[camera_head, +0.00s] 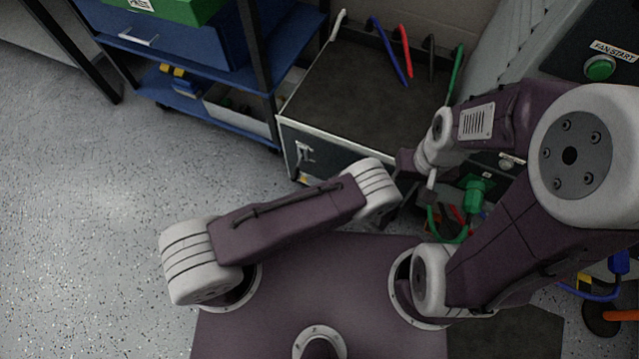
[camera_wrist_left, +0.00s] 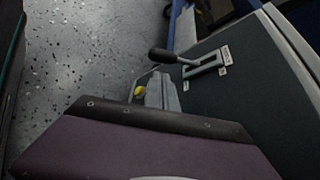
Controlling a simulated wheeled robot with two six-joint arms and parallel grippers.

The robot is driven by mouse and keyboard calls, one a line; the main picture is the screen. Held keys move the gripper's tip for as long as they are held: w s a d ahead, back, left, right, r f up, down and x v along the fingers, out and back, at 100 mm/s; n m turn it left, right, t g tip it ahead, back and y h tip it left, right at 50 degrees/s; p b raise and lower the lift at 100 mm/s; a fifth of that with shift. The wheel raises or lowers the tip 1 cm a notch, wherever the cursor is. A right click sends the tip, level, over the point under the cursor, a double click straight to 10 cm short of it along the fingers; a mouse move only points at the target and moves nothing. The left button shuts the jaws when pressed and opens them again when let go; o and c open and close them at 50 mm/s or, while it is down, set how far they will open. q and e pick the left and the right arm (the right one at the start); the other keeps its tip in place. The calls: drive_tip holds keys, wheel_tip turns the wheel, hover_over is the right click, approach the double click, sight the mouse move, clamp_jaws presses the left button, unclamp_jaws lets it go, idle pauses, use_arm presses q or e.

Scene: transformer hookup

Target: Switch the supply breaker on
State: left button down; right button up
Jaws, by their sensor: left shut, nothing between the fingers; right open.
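The supply breaker appears to be the lever with a dark knob (camera_wrist_left: 163,56) on a slotted light plate (camera_wrist_left: 207,65), on the cabinet's dark front panel in the left wrist view. In the head view its plate and handle (camera_head: 305,153) show small at the cabinet's front left. I cannot read whether it stands on or off. The fingers of my left gripper (camera_wrist_left: 162,94) are shut and empty, just below the knob in the picture and apart from it. In the head view my left arm hides them. My right gripper (camera_head: 428,193) is open near the green connector (camera_head: 475,190).
The cabinet top (camera_head: 370,90) has blue, red, black and green leads at its back. A blue shelf cart (camera_head: 220,65) stands left of it. A green fan start button (camera_head: 599,68) is at the upper right. The floor (camera_head: 90,200) at left is clear.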

use_arm(q)
drive_tip(key=x, duration=0.5)
drive_tip(key=shift+s+r+m+g, duration=0.2)
drive_tip(key=shift+r+m+g, duration=0.1)
drive_tip(key=shift+r, duration=0.05)
idle(0.4)
drive_tip(key=r+m+g, duration=0.1)
drive_tip(key=s+g+p, duration=0.1)
drive_tip(key=r+m+g+p, duration=0.1)
drive_tip(key=shift+s+a+r+m+y, duration=0.15)
drive_tip(key=shift+a+r+m+y, duration=0.15)
drive_tip(key=shift+r+y, duration=0.1)
wheel_tip(320, 180, up, 5)
drive_tip(key=m+p, duration=0.1)
drive_tip(key=p, duration=0.2)
hover_over(294, 175)
drive_tip(key=d, duration=0.3)
drive_tip(key=shift+s+a+f+g, duration=0.15)
drive_tip(key=shift+s+f+g, duration=0.05)
drive_tip(key=shift+s+g, duration=0.2)
drive_tip(key=shift+w+r+p, duration=0.2)
drive_tip(key=shift+r+p, duration=0.05)
drive_tip(key=shift+p, duration=0.1)
